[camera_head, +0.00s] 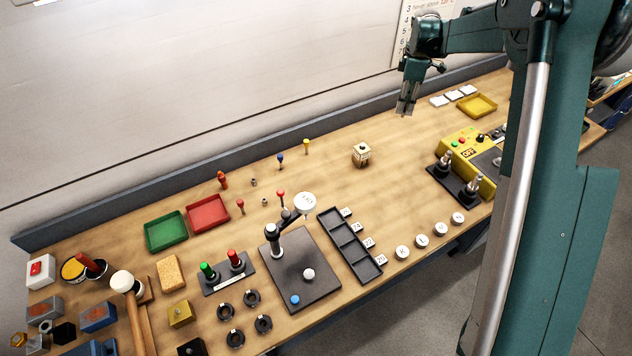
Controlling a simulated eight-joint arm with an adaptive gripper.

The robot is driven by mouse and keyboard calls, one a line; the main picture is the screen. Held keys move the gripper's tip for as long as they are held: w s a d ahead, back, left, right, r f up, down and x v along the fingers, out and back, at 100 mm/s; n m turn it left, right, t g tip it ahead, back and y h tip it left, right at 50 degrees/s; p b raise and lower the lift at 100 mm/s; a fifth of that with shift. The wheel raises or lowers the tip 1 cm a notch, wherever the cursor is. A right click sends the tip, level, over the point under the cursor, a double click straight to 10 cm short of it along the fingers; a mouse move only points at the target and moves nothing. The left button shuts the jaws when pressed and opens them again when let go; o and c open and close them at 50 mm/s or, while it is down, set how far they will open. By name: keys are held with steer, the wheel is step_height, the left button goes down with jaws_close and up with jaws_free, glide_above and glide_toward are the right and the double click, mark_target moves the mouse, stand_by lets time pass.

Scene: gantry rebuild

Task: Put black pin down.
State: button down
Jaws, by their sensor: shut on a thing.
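My gripper (404,110) is at the upper middle right, raised over the back part of the workbench (330,190), fingers pointing down. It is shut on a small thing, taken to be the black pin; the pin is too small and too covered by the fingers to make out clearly. No other black pin stands out on the bench. A blue pin (281,160) and a yellow pin (306,145) stand upright near the back edge, left of the gripper.
A cream block (362,154) stands left of and below the gripper. A yellow control box (460,150) is at the right. A black compartment tray (336,226) lies mid-bench. Bare wood lies around the cream block.

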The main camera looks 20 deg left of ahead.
steer(key=s+a+p, duration=0.1)
steer(key=s+a, duration=2.5)
steer(key=f, duration=0.5)
steer(key=shift+s+a+f, duration=0.1)
steer(key=shift+s+a, duration=0.05)
steer(key=shift+s, duration=0.05)
steer(key=shift+f+p, duration=0.35)
steer(key=shift+f, duration=2.75)
steer(key=shift+f, duration=0.1)
steer(key=shift+f, duration=1.8)
steer(key=shift+f, duration=0.15)
